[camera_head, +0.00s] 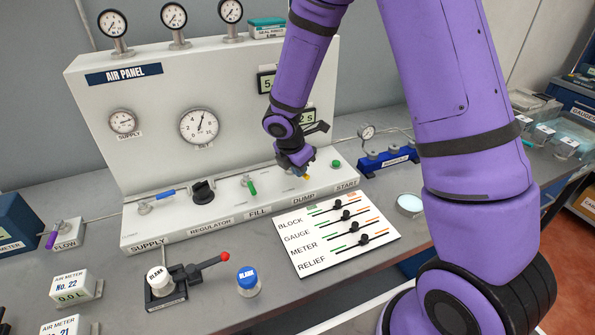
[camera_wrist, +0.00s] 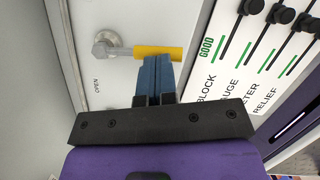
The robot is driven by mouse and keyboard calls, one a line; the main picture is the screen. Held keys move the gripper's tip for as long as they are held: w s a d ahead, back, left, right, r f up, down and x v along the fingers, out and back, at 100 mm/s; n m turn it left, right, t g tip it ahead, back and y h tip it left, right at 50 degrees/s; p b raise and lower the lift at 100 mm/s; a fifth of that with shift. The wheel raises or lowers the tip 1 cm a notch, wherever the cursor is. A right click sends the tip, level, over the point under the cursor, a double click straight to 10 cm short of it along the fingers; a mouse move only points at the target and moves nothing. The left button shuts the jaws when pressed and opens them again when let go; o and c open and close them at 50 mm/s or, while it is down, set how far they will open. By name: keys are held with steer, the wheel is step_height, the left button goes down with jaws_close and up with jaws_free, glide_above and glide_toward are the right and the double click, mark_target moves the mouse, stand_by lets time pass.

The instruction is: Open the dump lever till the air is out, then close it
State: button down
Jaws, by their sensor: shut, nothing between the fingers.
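The dump lever (camera_wrist: 150,51) has a yellow handle on a grey metal pivot. In the wrist view the handle extends rightward from the pivot, and an OPEN label is printed on the panel at left. In the head view only a bit of yellow from the dump lever (camera_head: 307,178) shows, above the DUMP label. My gripper (camera_wrist: 157,62) is shut and empty, its blue fingertips right at the handle's edge; I cannot tell whether they touch it. In the head view my gripper (camera_head: 298,171) is low over the sloped panel front and hides most of the lever.
The air panel (camera_head: 90,115) carries a large gauge (camera_head: 199,126) and two partly hidden displays. The green fill lever (camera_head: 251,185) is left of my gripper; the green start button (camera_head: 336,163) is right. A slider board (camera_head: 300,262) lies in front. A red-knobbed lever (camera_head: 224,257) stands front left.

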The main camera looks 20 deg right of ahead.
steer(key=shift+w+d+n+t, duration=0.1)
steer(key=shift+d+n+t, duration=0.1)
steer(key=shift+d+n, duration=0.5)
steer(key=shift+d+n+t, duration=0.2)
steer(key=shift+d+n, duration=0.15)
steer(key=shift+n, duration=0.65)
steer(key=shift+w+d+n+t+y, duration=0.25)
steer(key=shift+d+n, duration=0.25)
steer(key=shift+n, duration=0.45)
steer(key=shift+w+d+n+t+y, duration=0.15)
steer(key=shift+w+d+n+y, duration=0.2)
steer(key=shift+n, duration=0.6)
steer(key=shift+w+d+n+y, duration=0.35)
steer(key=shift+d+n, duration=0.15)
steer(key=shift+n, duration=0.45)
steer(key=shift+w+d+n+y, duration=0.3)
steer(key=shift+d+n, duration=0.15)
steer(key=shift+n, duration=0.5)
steer(key=shift+w, duration=0.1)
steer(key=shift+w+d, duration=0.4)
steer(key=shift+w, duration=0.15)
